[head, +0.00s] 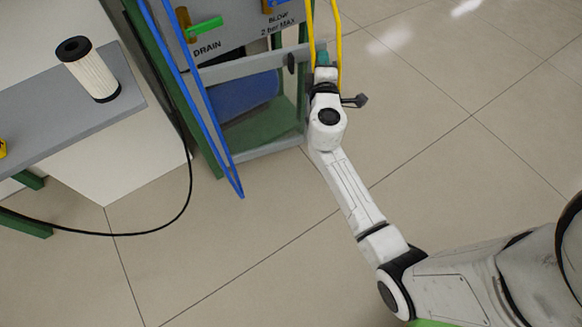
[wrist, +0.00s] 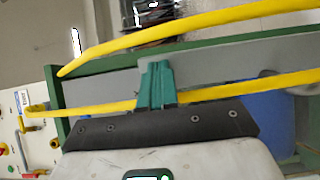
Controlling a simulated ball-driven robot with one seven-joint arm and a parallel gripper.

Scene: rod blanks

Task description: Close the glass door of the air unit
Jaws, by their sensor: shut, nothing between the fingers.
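The air unit (head: 230,73) stands at the top centre of the head view, with a grey panel marked DRAIN and BLOW and a green frame. I cannot make out the glass pane of its door for certain. Long blue edging (head: 205,115) slants down the unit's left front; yellow edging (head: 338,45) runs at its right side. Either may border the door. My gripper (head: 324,60) is shut and empty at the unit's right side, between the yellow lines. In the wrist view its teal fingers (wrist: 157,82) overlap the lower yellow strip (wrist: 285,81); contact cannot be told.
A blue tank (head: 245,94) sits low inside the unit. A grey bench (head: 55,125) at the left carries a white filter cartridge (head: 92,75). A black cable (head: 150,231) loops over the floor. The tiled floor (head: 480,150) at the right is clear.

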